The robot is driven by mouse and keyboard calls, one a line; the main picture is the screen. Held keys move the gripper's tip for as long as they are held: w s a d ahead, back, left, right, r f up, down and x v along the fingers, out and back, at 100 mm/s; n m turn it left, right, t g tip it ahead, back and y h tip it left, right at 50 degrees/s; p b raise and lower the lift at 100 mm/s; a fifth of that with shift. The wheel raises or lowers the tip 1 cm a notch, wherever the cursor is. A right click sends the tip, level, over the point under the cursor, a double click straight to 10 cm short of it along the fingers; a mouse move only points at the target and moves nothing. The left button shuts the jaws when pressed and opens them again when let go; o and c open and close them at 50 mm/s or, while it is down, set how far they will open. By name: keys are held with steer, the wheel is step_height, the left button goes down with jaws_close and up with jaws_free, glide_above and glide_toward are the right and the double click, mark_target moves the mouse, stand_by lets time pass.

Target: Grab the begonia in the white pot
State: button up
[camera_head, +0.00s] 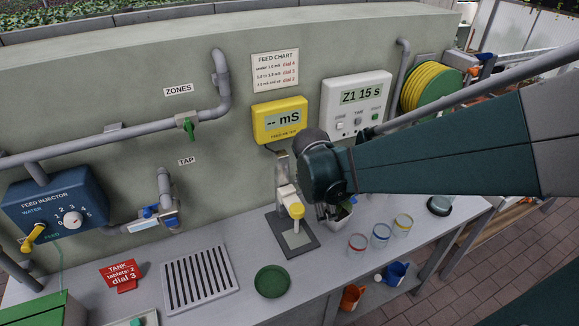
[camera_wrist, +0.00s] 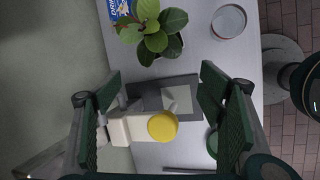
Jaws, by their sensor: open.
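I see no contact between the fingers and the pot.
A pale stand with a yellow cap (camera_head: 296,210) rises from a dark plate (camera_head: 303,240) close to my gripper; the cap (camera_wrist: 162,126) lies between my fingers in the wrist view. The wall is behind.

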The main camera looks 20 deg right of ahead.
steer(key=d+f+n, duration=0.1)
steer(key=d+f, duration=0.1)
steer(key=w+d+f+n+g, duration=0.1)
steer(key=d+f+n, duration=0.1)
steer(key=d+f+n+h, duration=0.1)
steer(key=d+f+n, duration=0.1)
steer(key=shift+w+g, duration=0.2)
steer(key=shift+g, duration=0.2)
steer(key=shift+f, duration=0.15)
steer(key=shift+x, duration=1.2)
steer(key=shift+b+x, duration=0.6)
steer(key=shift+x, duration=2)
steer(key=shift+a, duration=0.15)
steer(key=c, duration=1.2)
steer(key=shift+o, duration=0.2)
